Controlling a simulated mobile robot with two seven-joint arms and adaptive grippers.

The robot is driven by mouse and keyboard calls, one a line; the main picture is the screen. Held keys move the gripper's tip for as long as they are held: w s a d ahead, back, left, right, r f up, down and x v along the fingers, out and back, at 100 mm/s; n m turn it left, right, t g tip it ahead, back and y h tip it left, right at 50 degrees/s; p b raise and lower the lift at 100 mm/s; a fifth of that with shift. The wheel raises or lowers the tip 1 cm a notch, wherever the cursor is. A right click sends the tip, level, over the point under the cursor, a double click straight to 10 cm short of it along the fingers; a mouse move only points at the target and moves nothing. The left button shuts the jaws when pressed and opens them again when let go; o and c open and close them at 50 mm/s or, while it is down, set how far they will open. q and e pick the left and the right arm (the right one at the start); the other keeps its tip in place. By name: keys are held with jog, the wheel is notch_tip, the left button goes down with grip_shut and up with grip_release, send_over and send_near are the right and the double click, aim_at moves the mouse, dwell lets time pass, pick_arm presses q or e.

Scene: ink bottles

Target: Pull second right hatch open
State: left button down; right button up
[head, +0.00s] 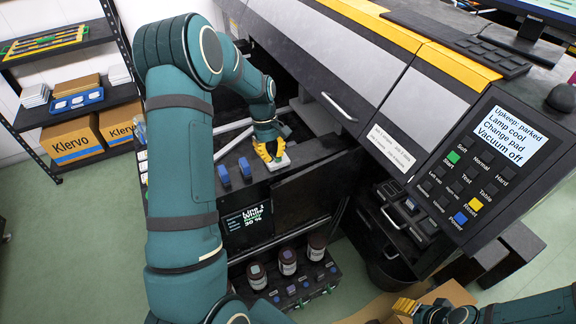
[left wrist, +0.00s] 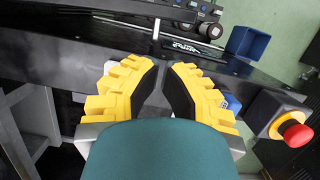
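The large dark printer (head: 330,60) fills the middle of the head view. On its low front, a dark panel (head: 305,192) stands right of a panel with a small lit screen (head: 247,220). I cannot tell which of these is the second right hatch. My left gripper (head: 270,152) is above the top edge of this front, fingers pointing down. In the left wrist view its two yellow fingers (left wrist: 165,85) are apart with a narrow gap and nothing seen held. A dark front edge (left wrist: 215,62) lies beyond them. My right gripper (head: 405,306) is low at the right, its fingertips unclear.
Several bottles, one (head: 288,262) in the middle, stand on a low dark rack below the front. Two blue parts (head: 222,175) are left of my left gripper. A red stop button (left wrist: 297,135) is at right in the wrist view. A control panel (head: 485,165) juts out at right.

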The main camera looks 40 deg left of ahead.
pick_arm(q)
jog(key=x, duration=0.9)
jog(key=shift+s+f, duration=0.25)
jog(key=shift+f, duration=0.15)
